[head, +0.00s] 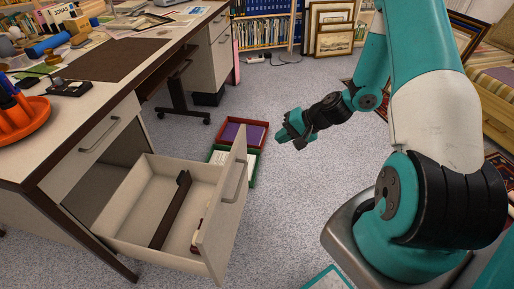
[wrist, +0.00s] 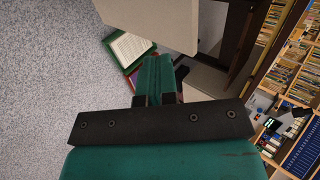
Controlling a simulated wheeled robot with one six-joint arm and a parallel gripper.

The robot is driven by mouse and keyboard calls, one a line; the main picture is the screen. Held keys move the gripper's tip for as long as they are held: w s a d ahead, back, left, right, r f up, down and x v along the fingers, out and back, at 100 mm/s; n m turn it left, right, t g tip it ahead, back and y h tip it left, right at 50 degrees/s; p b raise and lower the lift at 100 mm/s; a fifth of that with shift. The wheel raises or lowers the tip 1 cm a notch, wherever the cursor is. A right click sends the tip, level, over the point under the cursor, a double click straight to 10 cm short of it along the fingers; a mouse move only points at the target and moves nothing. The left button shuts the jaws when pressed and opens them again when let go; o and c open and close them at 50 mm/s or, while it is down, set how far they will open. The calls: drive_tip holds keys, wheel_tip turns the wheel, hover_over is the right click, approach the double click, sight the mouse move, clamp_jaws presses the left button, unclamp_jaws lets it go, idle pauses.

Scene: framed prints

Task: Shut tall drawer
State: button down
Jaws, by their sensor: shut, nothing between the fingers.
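The tall drawer (head: 168,205) stands pulled well out of the desk's lower left side in the head view. Its cream front panel (head: 224,207) carries a handle (head: 234,180) and faces right. Inside lie a dark brown divider and a small item near the front. My gripper (head: 283,136) is shut and empty, above the floor to the right of the drawer front and apart from it. In the wrist view my gripper (wrist: 153,68) points forward, and a cream panel (wrist: 150,22) shows at the top; I cannot tell for certain that it is the drawer front.
The desk (head: 112,69) fills the left, with a shut upper drawer (head: 98,138) above the open one. Red (head: 240,133) and green (head: 249,180) trays lie on the floor behind the drawer. Framed pictures (head: 333,32) lean at the back.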

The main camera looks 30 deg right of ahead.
sight(239, 150)
drive_tip(key=x, duration=0.4)
drive_tip(key=r+b+x, duration=0.1)
drive_tip(key=x, duration=0.3)
drive_tip(key=w+a+x, duration=0.1)
drive_tip(key=x, duration=0.3)
drive_tip(key=shift+a+r+b, duration=0.15)
drive_tip(key=shift+r+b, duration=0.2)
drive_tip(key=shift+w+a, duration=0.2)
drive_tip(key=shift+w, duration=0.1)
